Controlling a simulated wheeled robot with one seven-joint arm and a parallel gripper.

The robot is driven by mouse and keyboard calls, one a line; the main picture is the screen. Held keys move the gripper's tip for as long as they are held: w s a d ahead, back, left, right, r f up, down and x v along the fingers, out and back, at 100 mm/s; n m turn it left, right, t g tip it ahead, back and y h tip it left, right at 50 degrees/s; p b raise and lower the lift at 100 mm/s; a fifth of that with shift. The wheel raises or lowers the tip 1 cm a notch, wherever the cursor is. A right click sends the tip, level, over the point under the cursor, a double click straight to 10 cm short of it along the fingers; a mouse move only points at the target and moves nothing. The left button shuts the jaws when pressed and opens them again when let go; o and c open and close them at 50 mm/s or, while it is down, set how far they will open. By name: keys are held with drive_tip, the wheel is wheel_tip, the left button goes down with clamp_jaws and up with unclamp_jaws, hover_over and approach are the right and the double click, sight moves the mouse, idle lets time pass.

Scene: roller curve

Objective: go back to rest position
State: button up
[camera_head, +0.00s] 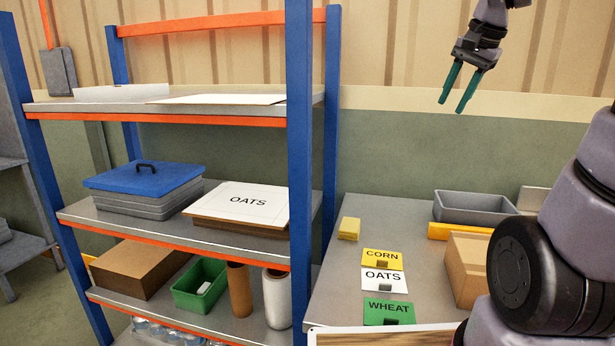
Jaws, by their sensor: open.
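My gripper (456,101) hangs at the upper right of the head view, raised high above the grey table. Its two green fingers are apart and point down to the left. Nothing is between them and nothing touches them. Part of my arm fills the right edge of the view and covers the right part of the table. The link between that part and the gripper is outside the frame.
A blue-and-orange shelf rack (299,150) stands left, bearing an OATS box (245,218), a blue-lidded bin (144,180) and a green bin (200,287). The grey table (330,270) holds CORN (382,259), OATS (384,280) and WHEAT (388,311) cards, a grey tray (474,217) and a cardboard box (466,268).

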drive_tip(key=s+a+f+n+t, duration=0.2)
drive_tip(key=s+a+n, duration=0.3)
drive_tip(key=s, duration=0.8)
drive_tip(key=shift+s+a+n+y, duration=0.35)
drive_tip(key=shift+a+n+y, duration=0.05)
drive_tip(key=shift+a, duration=0.8)
